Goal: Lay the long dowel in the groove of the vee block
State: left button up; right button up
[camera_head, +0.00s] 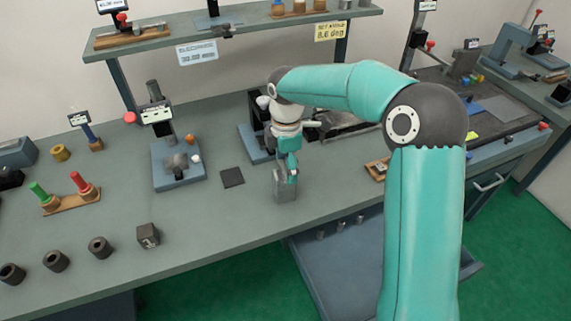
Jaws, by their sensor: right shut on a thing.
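My right gripper (288,175) points down near the front edge of the bench, in the middle of the view. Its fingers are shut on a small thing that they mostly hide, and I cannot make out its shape. A light grey upright block (283,192), which may be the vee block, stands right at the fingertips. I cannot tell whether the fingers touch it, and its groove is not visible. I cannot pick out the long dowel for certain. My left gripper is not in view.
A blue-based fixture (256,146) stands behind my right wrist, partly hidden. A dark square pad (232,177) lies left of the grey block. Another blue-based fixture (179,178), a dark cube (148,235) and several dark cylinders (100,247) are farther left. An open drawer (340,268) juts out below the bench.

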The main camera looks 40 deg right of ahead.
jog(key=shift+f, duration=0.45)
dwell(0.5)
jog(key=o, duration=1.2)
jog(key=shift+r, duration=5.9)
